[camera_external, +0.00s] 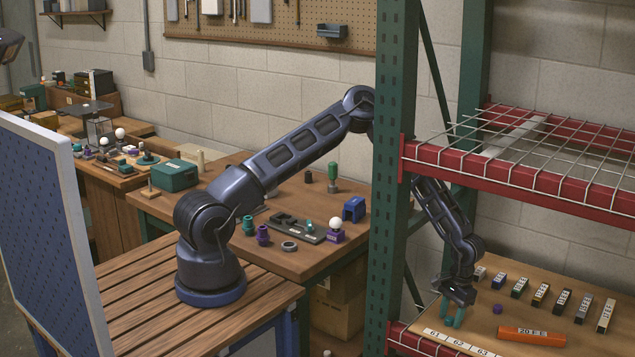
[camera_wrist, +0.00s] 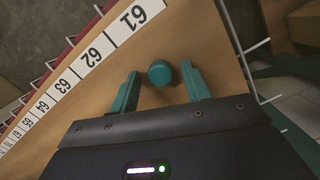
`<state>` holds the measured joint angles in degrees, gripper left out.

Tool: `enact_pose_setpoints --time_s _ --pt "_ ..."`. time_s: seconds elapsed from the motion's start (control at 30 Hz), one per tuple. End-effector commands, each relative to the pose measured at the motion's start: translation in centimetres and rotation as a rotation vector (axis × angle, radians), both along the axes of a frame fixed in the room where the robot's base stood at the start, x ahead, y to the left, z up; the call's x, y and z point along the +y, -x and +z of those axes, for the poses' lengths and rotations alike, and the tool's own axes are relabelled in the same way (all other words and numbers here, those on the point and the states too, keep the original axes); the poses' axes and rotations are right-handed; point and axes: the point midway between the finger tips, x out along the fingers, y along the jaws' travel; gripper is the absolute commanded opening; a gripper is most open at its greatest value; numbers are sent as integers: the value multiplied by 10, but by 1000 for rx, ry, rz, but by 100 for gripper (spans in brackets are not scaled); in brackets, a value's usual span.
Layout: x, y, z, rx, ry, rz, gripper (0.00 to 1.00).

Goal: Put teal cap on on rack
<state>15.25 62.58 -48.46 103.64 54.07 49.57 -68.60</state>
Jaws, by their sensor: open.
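The teal cap (camera_wrist: 160,73) shows in the wrist view as a small round piece over the wooden shelf board (camera_wrist: 100,100), close to the label 61. My gripper (camera_external: 453,313) is low over the left front part of the rack's lower shelf (camera_external: 482,326). In the wrist view its two teal fingers (camera_wrist: 160,68) stand apart, one on each side of the cap, with gaps visible. In the external view the cap cannot be told apart from the teal fingers. Whether the cap rests fully on the board is hard to tell.
A number label strip (camera_external: 455,341) runs along the shelf's front edge. A purple cap (camera_external: 497,309) and an orange block (camera_external: 532,337) lie to the right, with several labelled blocks (camera_external: 541,294) behind. A green upright (camera_external: 393,150) and red upper beam (camera_external: 520,177) frame my arm.

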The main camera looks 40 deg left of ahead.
Motion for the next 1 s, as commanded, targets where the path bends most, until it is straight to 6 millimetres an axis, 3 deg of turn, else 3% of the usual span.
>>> enact_pose_setpoints --time_s 0.5,0.7,1.0 --pt "-3 -10 62 -3 0 1 47" --pt "-4 -11 74 -1 0 0 47" --pt "-4 -11 75 0 0 0 47"
